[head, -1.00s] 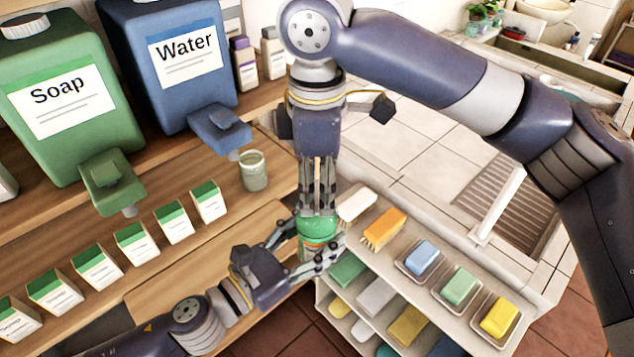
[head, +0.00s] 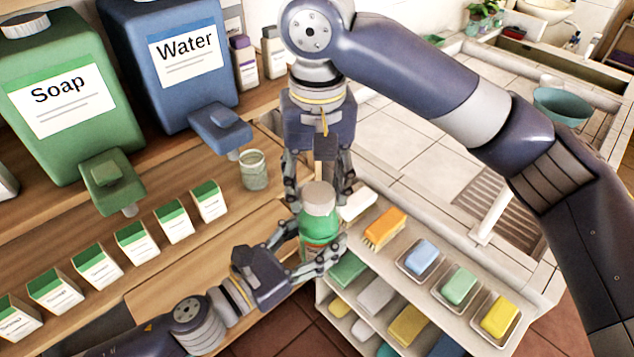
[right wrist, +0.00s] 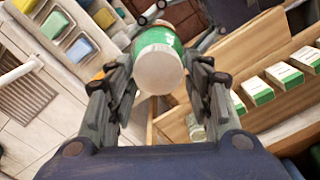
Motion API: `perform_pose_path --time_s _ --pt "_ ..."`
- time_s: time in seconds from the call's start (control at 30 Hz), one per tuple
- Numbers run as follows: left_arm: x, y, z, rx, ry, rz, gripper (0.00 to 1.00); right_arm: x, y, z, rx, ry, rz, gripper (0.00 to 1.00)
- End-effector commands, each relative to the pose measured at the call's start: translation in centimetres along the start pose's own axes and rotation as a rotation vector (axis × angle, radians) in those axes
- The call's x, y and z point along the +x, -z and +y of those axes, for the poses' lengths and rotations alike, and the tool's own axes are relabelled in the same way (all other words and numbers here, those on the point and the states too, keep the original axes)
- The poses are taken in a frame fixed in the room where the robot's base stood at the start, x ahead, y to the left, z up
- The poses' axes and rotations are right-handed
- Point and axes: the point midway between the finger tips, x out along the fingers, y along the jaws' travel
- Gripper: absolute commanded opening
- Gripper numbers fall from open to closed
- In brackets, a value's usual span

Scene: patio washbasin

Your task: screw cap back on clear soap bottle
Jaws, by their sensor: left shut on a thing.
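The clear soap bottle (head: 317,226), filled with green soap, stands roughly upright in front of the wooden counter. My left gripper (head: 319,248) is shut around its lower body. A pale grey cap (head: 319,197) sits on the bottle's top; I cannot tell how tight it is. My right gripper (head: 320,190) is open above, its fingers on either side of the cap with gaps between. In the right wrist view, the cap (right wrist: 158,71) lies between the open fingers (right wrist: 164,65), with the green bottle (right wrist: 157,38) behind it. The bottle's underside is hidden.
A green Soap dispenser (head: 60,95) and a blue Water dispenser (head: 170,70) stand at the back left. A glass jar (head: 253,170) and several green-and-white boxes (head: 137,243) stand on the counter. A white shelf unit with brushes and soap bars, including a yellow one (head: 499,316), is close at right.

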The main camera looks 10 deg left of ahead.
Motion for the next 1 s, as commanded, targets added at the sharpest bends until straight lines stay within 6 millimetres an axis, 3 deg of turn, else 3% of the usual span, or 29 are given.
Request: perform_pose_path --time_s 0.47,1.0 --pt "0.0 -0.1 0.2 -0.001 -0.006 -0.001 0.00 -0.7 0.0 0.0 -0.004 -0.003 0.000 0.62" --pt "0.0 -0.1 0.3 -0.002 -0.007 -0.001 0.00 -10.4 0.1 0.0 -0.002 -0.003 -0.001 0.62"
